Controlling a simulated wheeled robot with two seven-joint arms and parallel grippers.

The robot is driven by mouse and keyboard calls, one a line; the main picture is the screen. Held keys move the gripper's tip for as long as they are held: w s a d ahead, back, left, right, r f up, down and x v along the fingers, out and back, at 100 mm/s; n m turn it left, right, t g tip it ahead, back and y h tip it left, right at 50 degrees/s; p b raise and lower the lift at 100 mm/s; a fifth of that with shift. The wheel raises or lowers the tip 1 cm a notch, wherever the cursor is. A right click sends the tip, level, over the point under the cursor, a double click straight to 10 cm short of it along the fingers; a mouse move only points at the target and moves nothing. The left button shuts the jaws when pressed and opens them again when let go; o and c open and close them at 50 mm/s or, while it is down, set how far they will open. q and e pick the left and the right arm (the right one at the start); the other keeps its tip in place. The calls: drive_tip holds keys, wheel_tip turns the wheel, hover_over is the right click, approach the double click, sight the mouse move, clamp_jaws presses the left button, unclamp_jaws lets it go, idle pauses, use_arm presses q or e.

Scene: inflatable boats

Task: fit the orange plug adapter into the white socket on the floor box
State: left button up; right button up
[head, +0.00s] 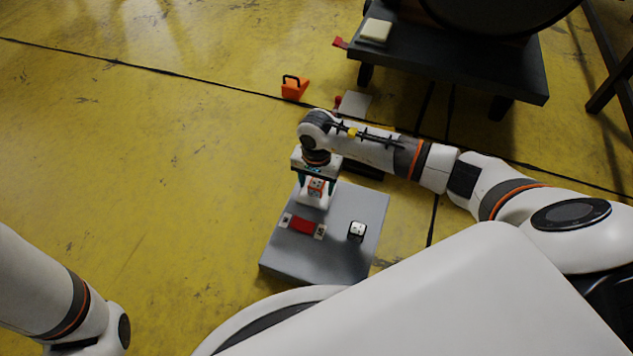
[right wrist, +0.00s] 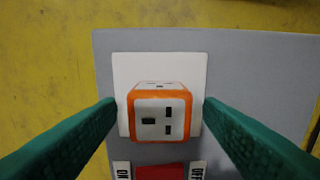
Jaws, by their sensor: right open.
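The orange plug adapter (right wrist: 160,118), with a white three-slot face, is over the white socket (right wrist: 124,70) on the grey floor box (right wrist: 245,70). It appears to rest on the socket plate; its underside is hidden, so I cannot tell how deep it sits. In the head view the adapter (head: 316,186) shows small above the far left part of the box (head: 350,205). My right gripper (head: 317,191) points down over it. Its green fingers are open, one on each side of the adapter, with gaps showing. My left arm shows at lower left; its gripper is out of view.
A red rocker switch (head: 303,226) with ON and OFF labels and a small white fitting (head: 357,231) are on the box. An orange object with a black handle (head: 294,87) stands beyond. A dark wheeled cart (head: 450,55) is at the back right. The yellow floor at left is clear.

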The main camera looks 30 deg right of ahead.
wheel_tip(320, 180, up, 9)
drive_tip(key=p, duration=0.5)
drive_tip(key=shift+r, duration=0.15)
drive_tip(key=shift+r+p, duration=0.6)
drive_tip(key=shift+r, duration=0.45)
